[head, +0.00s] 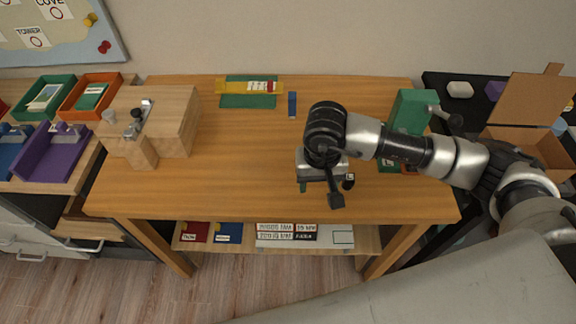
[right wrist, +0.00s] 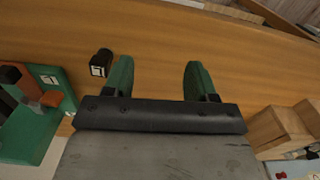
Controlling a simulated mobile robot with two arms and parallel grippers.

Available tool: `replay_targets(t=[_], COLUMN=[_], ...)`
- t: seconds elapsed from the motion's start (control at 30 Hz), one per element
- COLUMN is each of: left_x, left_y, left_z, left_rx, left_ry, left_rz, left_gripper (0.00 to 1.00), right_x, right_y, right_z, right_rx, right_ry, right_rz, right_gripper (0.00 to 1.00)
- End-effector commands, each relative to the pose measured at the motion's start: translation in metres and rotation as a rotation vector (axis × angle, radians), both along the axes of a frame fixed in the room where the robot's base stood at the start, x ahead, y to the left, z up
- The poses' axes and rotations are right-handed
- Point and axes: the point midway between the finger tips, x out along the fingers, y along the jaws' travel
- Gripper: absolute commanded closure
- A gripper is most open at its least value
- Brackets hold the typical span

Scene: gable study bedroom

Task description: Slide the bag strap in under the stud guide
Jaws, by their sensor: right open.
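My right gripper (head: 318,182) is above the front middle of the wooden table. In the right wrist view its two green fingers (right wrist: 158,72) stand apart with nothing between them. A small black block with a white label (right wrist: 100,63) lies on the table beside one finger; it also shows in the head view (head: 348,182). A green stand (head: 411,110) is at the table's right, partly hidden by my right arm. Its green base with an orange part (right wrist: 42,98) shows in the right wrist view. I cannot clearly pick out the bag strap or the stud guide. My left gripper is out of view.
A wooden block with a metal clamp (head: 140,118) stands at the table's left. A green mat (head: 248,101) with a yellow strip (head: 235,87) lies at the back, near a small blue piece (head: 292,104). The left-centre tabletop is clear. An open cardboard box (head: 530,110) stands right.

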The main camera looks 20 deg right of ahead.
Motion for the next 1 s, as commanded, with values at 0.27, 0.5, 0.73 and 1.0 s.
replay_targets(t=[0.27, 0.5, 0.73, 1.0], left_x=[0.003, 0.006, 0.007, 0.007], left_y=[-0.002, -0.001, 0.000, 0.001], left_z=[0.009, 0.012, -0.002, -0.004], left_rx=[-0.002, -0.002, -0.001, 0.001], left_ry=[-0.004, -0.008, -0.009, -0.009], left_rz=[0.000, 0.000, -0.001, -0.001], left_gripper=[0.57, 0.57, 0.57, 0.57], right_x=[0.033, 0.038, 0.036, 0.035], right_y=[0.030, 0.032, 0.023, 0.023], right_z=[-0.033, -0.061, -0.018, 0.037], right_rx=[0.000, 0.001, -0.001, -0.001], right_ry=[0.006, -0.005, -0.007, -0.005], right_rz=[-0.002, 0.001, 0.002, 0.001], right_gripper=[0.43, 0.43, 0.43, 0.43])
